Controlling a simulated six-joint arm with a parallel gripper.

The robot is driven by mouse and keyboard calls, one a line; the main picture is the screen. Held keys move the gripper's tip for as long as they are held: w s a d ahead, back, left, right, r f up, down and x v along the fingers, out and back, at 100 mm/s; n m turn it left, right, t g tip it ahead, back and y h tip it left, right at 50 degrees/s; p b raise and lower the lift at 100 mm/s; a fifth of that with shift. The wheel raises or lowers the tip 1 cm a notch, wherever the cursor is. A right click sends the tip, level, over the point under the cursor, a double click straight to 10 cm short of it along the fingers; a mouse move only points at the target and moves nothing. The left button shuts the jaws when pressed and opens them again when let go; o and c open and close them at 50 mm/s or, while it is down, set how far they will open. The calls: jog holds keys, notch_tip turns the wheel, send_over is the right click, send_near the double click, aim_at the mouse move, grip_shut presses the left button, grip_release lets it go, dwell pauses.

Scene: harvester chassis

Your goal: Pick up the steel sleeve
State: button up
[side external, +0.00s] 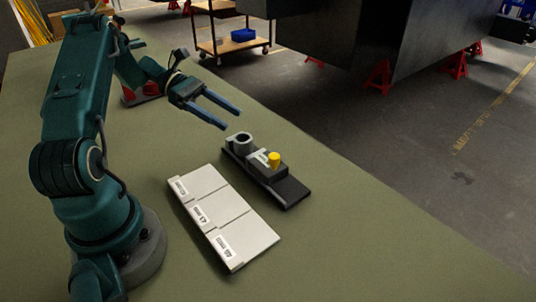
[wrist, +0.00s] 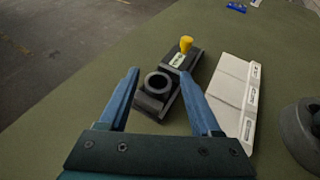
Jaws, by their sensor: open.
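The steel sleeve (side external: 241,140) is a short grey hollow ring, standing upright at the far end of a dark fixture block (side external: 290,192). In the wrist view the sleeve (wrist: 158,84) shows its open bore, ahead of and between my fingers. A yellow knob (side external: 274,159) tops the middle of the fixture, and it also shows in the wrist view (wrist: 186,43). My gripper (side external: 231,118) is open and empty, with two long blue fingers. It is above the table, up and to the left of the sleeve in the side view, apart from it.
A pale three-panel plate with labels (side external: 222,215) lies beside the fixture. The green table (side external: 350,235) is clear to the right of the fixture. Beyond its edge are a cart with a blue bin (side external: 243,35) and red stands (side external: 378,77) on the floor.

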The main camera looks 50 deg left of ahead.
aim_at(238, 136)
notch_tip(238, 136, down, 4)
jog(key=shift+d+r, duration=0.1)
jog(key=shift+x, duration=2.5)
jog(key=shift+c, duration=0.3)
grip_shut()
